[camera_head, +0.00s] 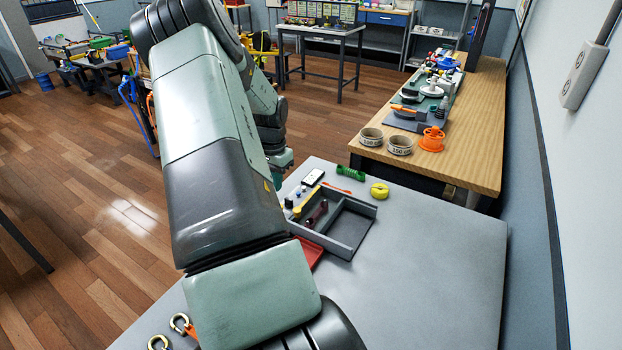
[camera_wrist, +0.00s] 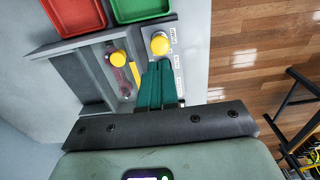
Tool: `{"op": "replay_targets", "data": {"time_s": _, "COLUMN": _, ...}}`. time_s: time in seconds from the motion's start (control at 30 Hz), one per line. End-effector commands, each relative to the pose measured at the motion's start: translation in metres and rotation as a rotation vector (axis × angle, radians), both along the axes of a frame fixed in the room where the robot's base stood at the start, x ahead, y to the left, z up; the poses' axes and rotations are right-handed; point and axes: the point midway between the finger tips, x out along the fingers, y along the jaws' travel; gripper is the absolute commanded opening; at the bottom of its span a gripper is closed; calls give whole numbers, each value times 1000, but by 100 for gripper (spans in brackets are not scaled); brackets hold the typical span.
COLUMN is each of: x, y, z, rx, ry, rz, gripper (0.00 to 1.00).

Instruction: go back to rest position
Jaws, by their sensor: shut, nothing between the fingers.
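My gripper shows in the wrist view (camera_wrist: 158,72), its two green fingers together with nothing between them. In the head view my arm crosses the middle of the picture and hides most of the gripper. The grey tray (camera_head: 351,246) stands just right of the arm in that view. I cannot tell whether the fingers touch anything.
A red tray (camera_wrist: 75,15) and a green tray (camera_wrist: 140,9) adjoin the grey one. A yellow ring (camera_head: 379,190) and a green part (camera_head: 352,172) lie behind it. Metal hooks (camera_head: 180,323) sit at the front left. The grey table's right side (camera_head: 430,270) is clear. A wooden bench (camera_head: 478,120) stands behind.

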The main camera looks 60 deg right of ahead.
Motion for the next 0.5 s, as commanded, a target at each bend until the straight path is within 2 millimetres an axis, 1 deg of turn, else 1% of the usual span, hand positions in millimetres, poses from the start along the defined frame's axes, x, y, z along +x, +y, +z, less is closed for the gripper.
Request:
{"op": "replay_targets", "data": {"time_s": 0.07, "x": 0, "y": 0, "z": 0, "rx": 0, "ry": 0, "rz": 0, "gripper": 0}}
{"op": "replay_targets", "data": {"time_s": 0.13, "x": 0, "y": 0, "z": 0, "rx": 0, "ry": 0, "rz": 0, "gripper": 8}}
{"op": "replay_targets", "data": {"time_s": 0.2, "x": 0, "y": 0, "z": 5, "rx": -1, "ry": -1, "rz": 0, "gripper": 8}}
{"op": "replay_targets", "data": {"time_s": 0.27, "x": 1, "y": 0, "z": 12, "rx": -1, "ry": -2, "rz": -1, "gripper": 8}}
{"op": "replay_targets", "data": {"time_s": 0.5, "x": 1, "y": 0, "z": 47, "rx": -2, "ry": -2, "rz": 0, "gripper": 8}}
